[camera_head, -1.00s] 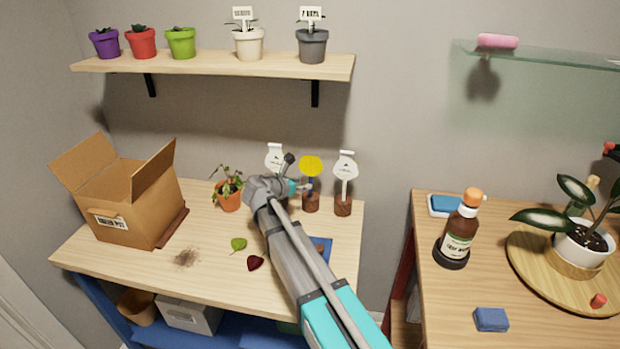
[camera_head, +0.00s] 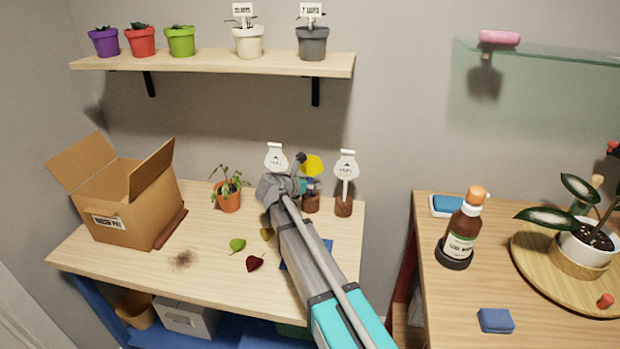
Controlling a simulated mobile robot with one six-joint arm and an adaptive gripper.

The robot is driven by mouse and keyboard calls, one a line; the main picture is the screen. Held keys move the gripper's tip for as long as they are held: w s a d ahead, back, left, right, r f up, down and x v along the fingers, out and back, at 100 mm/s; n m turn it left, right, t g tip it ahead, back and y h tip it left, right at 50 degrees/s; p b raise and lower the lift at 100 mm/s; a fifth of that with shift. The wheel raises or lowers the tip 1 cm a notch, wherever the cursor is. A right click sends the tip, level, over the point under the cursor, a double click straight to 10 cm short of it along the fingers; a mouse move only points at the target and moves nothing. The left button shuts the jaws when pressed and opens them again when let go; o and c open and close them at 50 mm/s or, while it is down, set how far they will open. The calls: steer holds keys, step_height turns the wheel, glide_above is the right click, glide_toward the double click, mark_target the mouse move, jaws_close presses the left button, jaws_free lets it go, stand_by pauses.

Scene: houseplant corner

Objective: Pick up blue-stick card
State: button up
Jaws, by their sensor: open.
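A round yellow card (camera_head: 315,165) stands at the back of the left table in a small brown base (camera_head: 311,204). A short piece of its stick shows below it and looks blue, partly covered by my gripper. A white card (camera_head: 276,156) stands to the left, its lower part hidden behind my arm. Another white card (camera_head: 346,164) on a white stick stands to the right in a brown base (camera_head: 343,207). My gripper (camera_head: 303,185) is open, at the left side of the yellow card's stick. Whether it touches the stick cannot be told.
A potted plant (camera_head: 229,195) and an open cardboard box (camera_head: 127,200) stand to the left. A shelf (camera_head: 215,65) with pots hangs above.

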stand_by(0.3)
jaws_close()
steer(key=shift+r, duration=0.1)
stand_by(0.4)
step_height(320, 180, up, 18)
steer(key=p, duration=1.8)
stand_by(0.3)
